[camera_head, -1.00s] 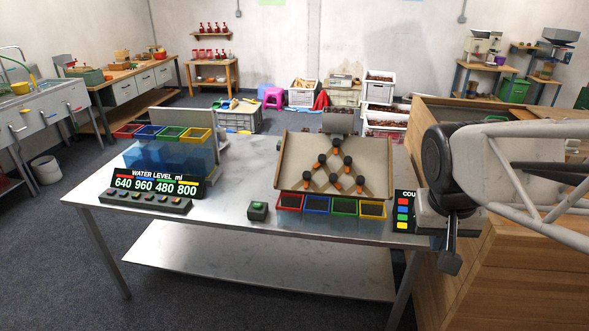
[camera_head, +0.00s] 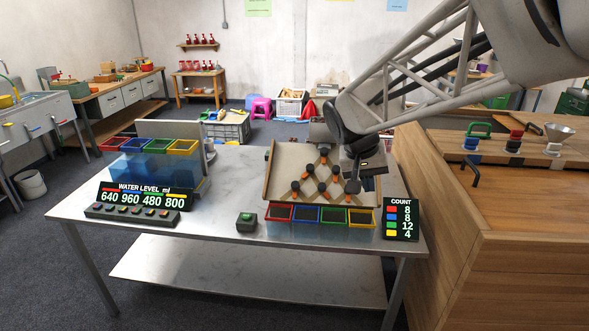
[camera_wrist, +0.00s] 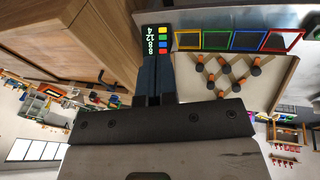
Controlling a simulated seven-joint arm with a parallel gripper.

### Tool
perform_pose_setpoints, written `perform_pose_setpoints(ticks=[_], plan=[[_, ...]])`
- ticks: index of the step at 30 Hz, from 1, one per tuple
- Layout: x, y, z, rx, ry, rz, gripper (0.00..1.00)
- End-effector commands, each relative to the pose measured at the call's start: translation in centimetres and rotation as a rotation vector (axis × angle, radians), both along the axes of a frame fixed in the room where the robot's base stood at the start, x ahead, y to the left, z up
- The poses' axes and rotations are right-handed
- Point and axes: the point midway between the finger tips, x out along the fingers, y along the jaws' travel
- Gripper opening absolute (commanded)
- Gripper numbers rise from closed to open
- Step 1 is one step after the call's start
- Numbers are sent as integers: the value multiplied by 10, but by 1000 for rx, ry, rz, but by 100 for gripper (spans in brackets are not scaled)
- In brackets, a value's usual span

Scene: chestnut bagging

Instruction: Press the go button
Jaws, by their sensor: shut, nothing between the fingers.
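The green button (camera_head: 246,217) sits on a small dark box on the metal table, left of the colored bins, in the head view. I cannot read a label on it. My gripper (camera_head: 354,187) is over the right side of the sloped pegboard, well to the right of the button and apart from it. In the wrist view my gripper (camera_wrist: 154,62) shows shut and empty, with its fingers toward the count display (camera_wrist: 157,40). The button is not seen in the wrist view.
The pegboard (camera_head: 283,170) with orange pegs stands behind the red, blue, green and yellow bins (camera_head: 333,216). The count display (camera_head: 401,220) reads 8, 8, 12, 4. A water level display (camera_head: 145,197) and button strip (camera_head: 130,214) stand left.

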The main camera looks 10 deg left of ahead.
Motion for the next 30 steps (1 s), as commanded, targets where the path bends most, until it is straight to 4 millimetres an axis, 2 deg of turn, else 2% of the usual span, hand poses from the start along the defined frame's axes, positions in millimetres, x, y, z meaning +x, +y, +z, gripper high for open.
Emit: perform_pose_setpoints(ticks=[12, 30], plan=[[76, 57, -20, -78, -28, -5, 0], [171, 156, -69, -179, -105, -9, 0]])
